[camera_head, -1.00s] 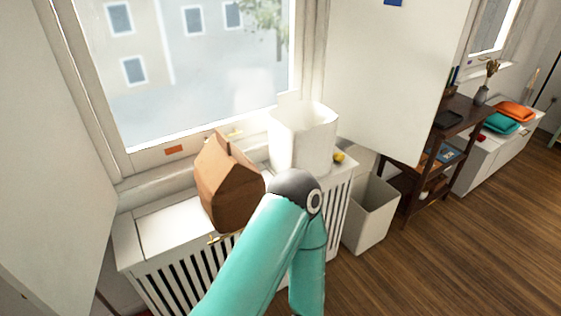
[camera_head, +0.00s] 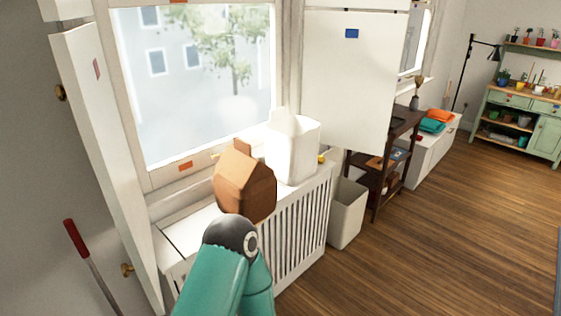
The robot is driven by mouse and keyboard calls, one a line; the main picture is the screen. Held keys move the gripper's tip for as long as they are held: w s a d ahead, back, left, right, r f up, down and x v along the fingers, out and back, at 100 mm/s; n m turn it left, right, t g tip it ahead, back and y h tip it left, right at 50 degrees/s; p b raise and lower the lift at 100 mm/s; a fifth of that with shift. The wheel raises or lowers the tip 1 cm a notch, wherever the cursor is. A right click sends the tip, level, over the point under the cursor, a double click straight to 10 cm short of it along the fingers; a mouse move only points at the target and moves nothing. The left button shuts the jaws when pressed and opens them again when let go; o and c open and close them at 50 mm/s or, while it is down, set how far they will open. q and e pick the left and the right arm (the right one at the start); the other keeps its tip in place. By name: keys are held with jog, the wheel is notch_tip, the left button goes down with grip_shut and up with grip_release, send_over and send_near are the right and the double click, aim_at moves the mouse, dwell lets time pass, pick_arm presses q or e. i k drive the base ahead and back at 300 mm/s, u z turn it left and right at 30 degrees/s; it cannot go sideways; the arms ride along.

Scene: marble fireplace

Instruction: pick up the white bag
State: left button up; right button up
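The white bag (camera_head: 293,152) stands upright on the white slatted radiator cover (camera_head: 297,222) below the window.
A small yellow thing (camera_head: 321,159) lies right of the bag. A white bin (camera_head: 346,213) stands on the floor beside the cover. A white panel (camera_head: 350,80) stands out behind and right of the bag. Wooden floor (camera_head: 450,240) is free at the right.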

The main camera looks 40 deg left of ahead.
aim_at(292, 144)
jog(key=u, duration=0.65)
jog(key=i, duration=0.9)
jog(key=z, duration=0.05)
